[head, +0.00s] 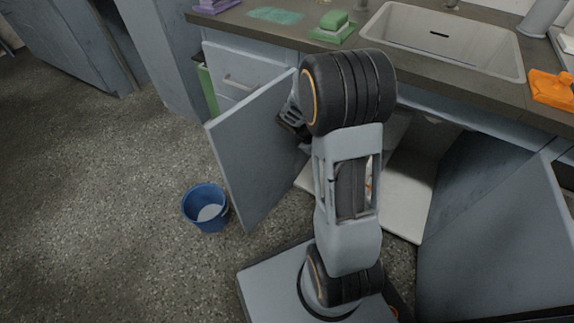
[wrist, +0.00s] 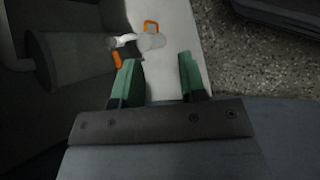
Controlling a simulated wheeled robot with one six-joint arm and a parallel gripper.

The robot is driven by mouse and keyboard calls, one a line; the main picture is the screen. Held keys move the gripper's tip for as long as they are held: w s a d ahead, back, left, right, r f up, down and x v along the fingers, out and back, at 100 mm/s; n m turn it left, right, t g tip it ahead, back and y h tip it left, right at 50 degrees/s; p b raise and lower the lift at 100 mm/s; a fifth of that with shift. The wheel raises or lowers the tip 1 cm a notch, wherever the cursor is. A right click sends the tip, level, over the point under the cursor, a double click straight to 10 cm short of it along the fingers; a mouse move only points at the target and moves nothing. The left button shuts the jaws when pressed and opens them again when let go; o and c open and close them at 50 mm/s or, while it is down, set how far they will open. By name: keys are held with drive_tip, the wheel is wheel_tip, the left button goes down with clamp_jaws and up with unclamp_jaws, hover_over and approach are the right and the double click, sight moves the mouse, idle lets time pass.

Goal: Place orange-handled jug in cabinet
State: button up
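My arm hides most of the inside and the jug cannot be made out there.
Beside the jug is a white and orange item (wrist: 122,41), next to a dark grey cone-like shape (wrist: 65,60). A blue bucket (head: 206,212) stands on the floor left of the left door. The sink (head: 445,45) is above; an orange item (head: 552,90) lies on the counter.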

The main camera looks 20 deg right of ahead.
drive_tip(key=s+a+r+m+t+y, duration=0.1)
drive_tip(key=s+a+r+t+y, duration=0.1)
drive_tip(key=a, duration=0.4)
drive_tip(key=s+a+r+m+t+y, duration=0.1)
drive_tip(key=s+a+r+t+y, duration=0.1)
drive_tip(key=a+r+t+y, duration=0.1)
drive_tip(key=s+a+r+m+t+y, duration=0.1)
drive_tip(key=a+r, duration=0.3)
drive_tip(key=a, duration=0.4)
drive_tip(key=shift+s+a+r+t+y, duration=0.3)
drive_tip(key=shift+s+r+t+y, duration=0.15)
drive_tip(key=shift+t+y, duration=0.25)
wheel_tip(320, 180, up, 41)
drive_tip(key=t+p, duration=0.1)
drive_tip(key=p, duration=3.7)
drive_tip(key=shift+s+f+p, duration=0.2)
drive_tip(key=shift+p, duration=0.2)
